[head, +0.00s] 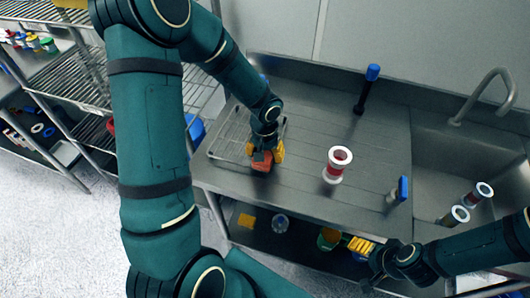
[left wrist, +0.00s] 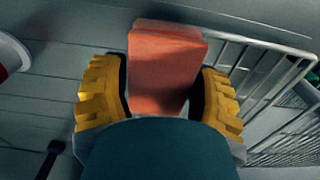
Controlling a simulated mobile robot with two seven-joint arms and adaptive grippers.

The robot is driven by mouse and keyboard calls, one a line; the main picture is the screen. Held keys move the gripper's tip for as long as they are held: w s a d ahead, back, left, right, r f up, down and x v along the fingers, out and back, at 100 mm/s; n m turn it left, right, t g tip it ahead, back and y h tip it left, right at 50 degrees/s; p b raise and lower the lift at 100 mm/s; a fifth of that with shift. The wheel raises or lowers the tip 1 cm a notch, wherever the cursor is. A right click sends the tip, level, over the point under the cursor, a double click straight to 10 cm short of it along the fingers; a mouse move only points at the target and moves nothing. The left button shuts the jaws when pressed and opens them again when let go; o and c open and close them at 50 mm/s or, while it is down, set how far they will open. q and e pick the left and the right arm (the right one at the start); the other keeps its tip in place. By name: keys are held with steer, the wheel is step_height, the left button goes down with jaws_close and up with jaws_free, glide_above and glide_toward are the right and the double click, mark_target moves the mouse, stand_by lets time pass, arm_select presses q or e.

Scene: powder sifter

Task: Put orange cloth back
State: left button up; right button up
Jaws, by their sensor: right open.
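The orange cloth (head: 262,163), a folded block, is at the front right of a wire rack (head: 228,133) on the steel counter. My left gripper (head: 265,152) reaches down to it from above. In the left wrist view the cloth (left wrist: 165,65) lies between the two yellow fingers of the left gripper (left wrist: 162,95), with the dark pads against its sides. Whether the cloth touches the rack or counter below is hard to tell. My right gripper (head: 362,246) is open and empty, low in front of the counter's edge.
A red-and-white sieve cylinder (head: 335,165), a blue-headed brush (head: 367,90) and a blue-topped item (head: 398,192) stand on the counter (head: 300,120). A sink (head: 460,150) with cylinders is at right. Wire shelves (head: 75,75) stand at left. A lower shelf holds several items.

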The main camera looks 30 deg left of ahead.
arm_select(q)
steer(key=shift+o, duration=1.3)
steer(key=shift+r, duration=0.1)
steer(key=shift+r+p, duration=0.3)
step_height(320, 180, up, 12)
steer(key=p, duration=0.1)
steer(key=shift+s+f, duration=0.15)
steer(key=shift+f, duration=0.05)
